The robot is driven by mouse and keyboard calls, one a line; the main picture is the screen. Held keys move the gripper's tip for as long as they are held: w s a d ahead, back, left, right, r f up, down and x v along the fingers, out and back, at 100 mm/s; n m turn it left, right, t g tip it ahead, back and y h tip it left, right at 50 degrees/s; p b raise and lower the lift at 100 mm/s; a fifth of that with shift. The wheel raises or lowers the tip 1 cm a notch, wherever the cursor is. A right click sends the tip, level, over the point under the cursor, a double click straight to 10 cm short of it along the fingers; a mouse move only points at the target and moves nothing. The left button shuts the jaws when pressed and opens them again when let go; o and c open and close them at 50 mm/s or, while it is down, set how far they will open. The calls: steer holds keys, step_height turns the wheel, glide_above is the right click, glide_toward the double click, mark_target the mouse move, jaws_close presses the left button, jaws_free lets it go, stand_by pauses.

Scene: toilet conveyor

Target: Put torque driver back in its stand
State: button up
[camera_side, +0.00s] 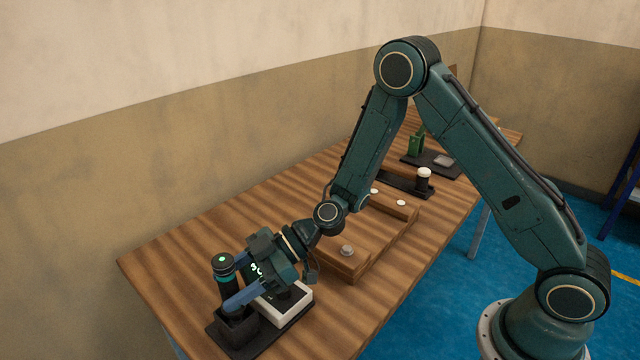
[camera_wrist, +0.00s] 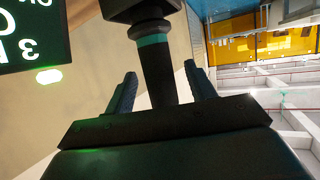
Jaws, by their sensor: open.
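The torque driver (camera_side: 226,285) is dark with a teal band and a small green light on its top. In the side view it stands upright, its lower end inside the black block-shaped stand (camera_side: 236,330) at the table's near end. My gripper (camera_side: 236,295) is open, its blue fingers reaching toward the driver just above the stand. In the wrist view the driver (camera_wrist: 157,68) shows between the two spread fingers (camera_wrist: 160,88), with a visible gap on each side. The driver's lower tip is hidden in the stand.
A white box (camera_side: 297,303) with a dark top sits right beside the stand on the same dark base. A stepped wooden block (camera_side: 347,262) with round pale pieces lies farther along the table (camera_side: 180,250). A dark tray with a green item (camera_side: 415,145) is at the far end.

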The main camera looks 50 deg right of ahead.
steer(key=v, duration=1.1)
steer(key=shift+s+r, duration=0.15)
stand_by(0.4)
steer(key=s+d+r+m+h, duration=0.6)
steer(key=s+d+r+m, duration=0.1)
steer(key=s, duration=0.4)
steer(key=s+d+r+m+h, duration=0.6)
steer(key=s+d+r, duration=0.2)
steer(key=s, duration=0.3)
steer(key=shift+m+t+h, duration=0.3)
steer(key=shift+m+t, duration=0.1)
steer(key=shift+d, duration=0.1)
stand_by(0.7)
